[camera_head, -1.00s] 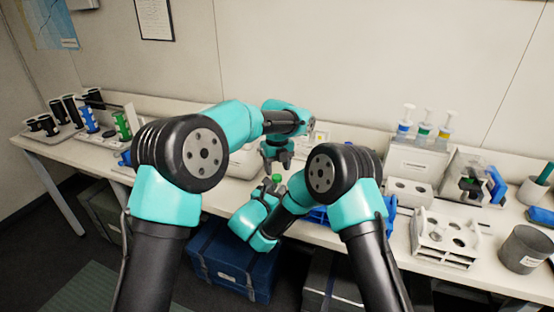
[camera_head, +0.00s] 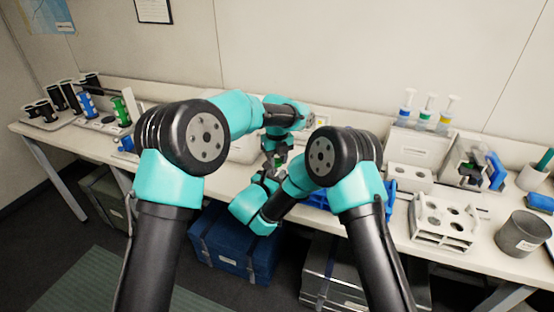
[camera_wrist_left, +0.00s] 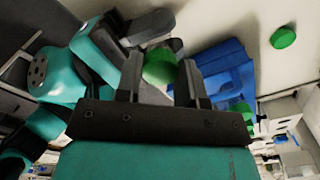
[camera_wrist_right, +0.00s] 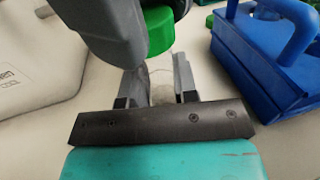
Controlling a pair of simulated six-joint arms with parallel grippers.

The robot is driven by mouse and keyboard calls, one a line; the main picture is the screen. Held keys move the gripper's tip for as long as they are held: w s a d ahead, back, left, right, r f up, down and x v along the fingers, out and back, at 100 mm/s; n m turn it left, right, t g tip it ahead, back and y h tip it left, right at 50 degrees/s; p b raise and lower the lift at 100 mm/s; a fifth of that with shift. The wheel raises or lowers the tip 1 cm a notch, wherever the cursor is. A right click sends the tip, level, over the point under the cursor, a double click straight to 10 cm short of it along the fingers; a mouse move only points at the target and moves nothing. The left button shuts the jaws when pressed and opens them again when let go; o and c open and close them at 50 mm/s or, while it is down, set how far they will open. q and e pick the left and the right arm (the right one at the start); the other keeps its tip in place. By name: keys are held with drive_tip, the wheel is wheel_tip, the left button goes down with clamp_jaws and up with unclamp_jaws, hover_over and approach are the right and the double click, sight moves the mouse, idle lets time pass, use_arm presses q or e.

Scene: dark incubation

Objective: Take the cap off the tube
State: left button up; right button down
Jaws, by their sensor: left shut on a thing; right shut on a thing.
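The tube (camera_wrist_right: 160,85) is clear and stands between the fingers of my right gripper (camera_wrist_right: 160,92), which is shut on it. The green cap (camera_wrist_right: 160,30) sits just above the tube. Whether a gap separates them is hard to tell. My left gripper (camera_wrist_left: 160,80) is shut on the green cap (camera_wrist_left: 160,68), coming from above. In the head view, my left gripper (camera_head: 276,158) points down over my right gripper (camera_head: 268,178), with a bit of green between them. The tube is mostly hidden in the head and left wrist views.
A blue rack (camera_wrist_right: 260,65) stands right of my right gripper, close by. Another round green cap (camera_wrist_left: 283,38) shows in the left wrist view. A white tube holder (camera_head: 445,225) and a grey cup (camera_head: 522,242) stand on the right of the bench.

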use_arm(q)
drive_tip(key=shift+c, duration=1.2)
drive_tip(key=shift+n, duration=0.3)
